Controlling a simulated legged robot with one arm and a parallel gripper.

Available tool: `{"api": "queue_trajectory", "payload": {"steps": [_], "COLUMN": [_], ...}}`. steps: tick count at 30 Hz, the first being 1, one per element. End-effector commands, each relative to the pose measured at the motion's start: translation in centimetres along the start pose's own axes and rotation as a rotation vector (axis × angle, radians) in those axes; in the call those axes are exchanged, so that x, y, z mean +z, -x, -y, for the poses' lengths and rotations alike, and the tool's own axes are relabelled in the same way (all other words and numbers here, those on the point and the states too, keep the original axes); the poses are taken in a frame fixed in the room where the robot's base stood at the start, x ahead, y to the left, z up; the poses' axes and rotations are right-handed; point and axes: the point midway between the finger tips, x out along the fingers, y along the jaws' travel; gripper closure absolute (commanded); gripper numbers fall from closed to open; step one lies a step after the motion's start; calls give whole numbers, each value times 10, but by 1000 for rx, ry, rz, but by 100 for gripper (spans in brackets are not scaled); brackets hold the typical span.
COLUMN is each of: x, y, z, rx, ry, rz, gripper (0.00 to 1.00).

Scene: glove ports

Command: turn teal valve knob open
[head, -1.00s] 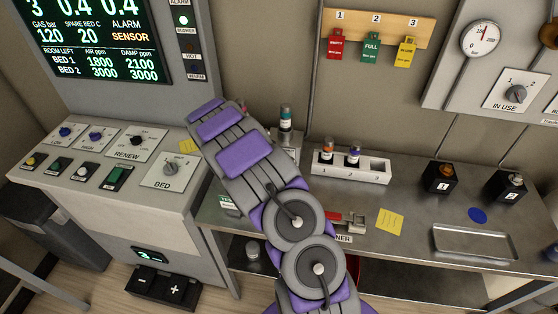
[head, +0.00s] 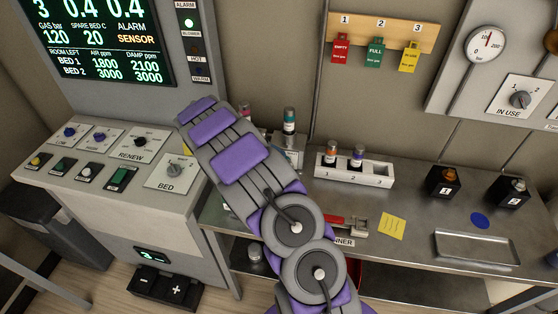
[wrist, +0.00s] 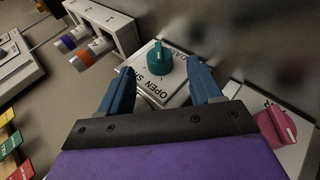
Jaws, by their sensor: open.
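The teal valve knob (wrist: 159,59) shows in the wrist view, on a white plate (wrist: 150,84) lettered "OPEN" and partly "DAM…". The knob lies ahead of my gripper (wrist: 165,80), roughly between the lines of its two blue fingers. The fingers are apart and nothing is held between them. I cannot tell how far the fingertips are from the knob. In the head view my arm hides the teal knob and my gripper.
A pink knob (wrist: 276,126) sits right of my gripper in the wrist view. A white rack (head: 353,171) holds small capped bottles on the metal bench. A metal tray (head: 476,245) and black boxes stand to the right. The control console (head: 110,170) is at left.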

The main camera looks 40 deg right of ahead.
Motion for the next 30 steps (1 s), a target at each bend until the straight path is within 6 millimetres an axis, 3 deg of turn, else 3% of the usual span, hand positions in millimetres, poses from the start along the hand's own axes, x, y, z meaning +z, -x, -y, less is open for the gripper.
{"api": "queue_trajectory", "payload": {"steps": [6,15,21,30], "x": [-2,-1,0,0], "y": [53,109,125,127], "z": [0,2,2,2], "rx": [-4,-3,2,1], "ry": [-1,0,2,2], "rz": [-5,-3,1,1], "gripper": [36,36,36,36]}}
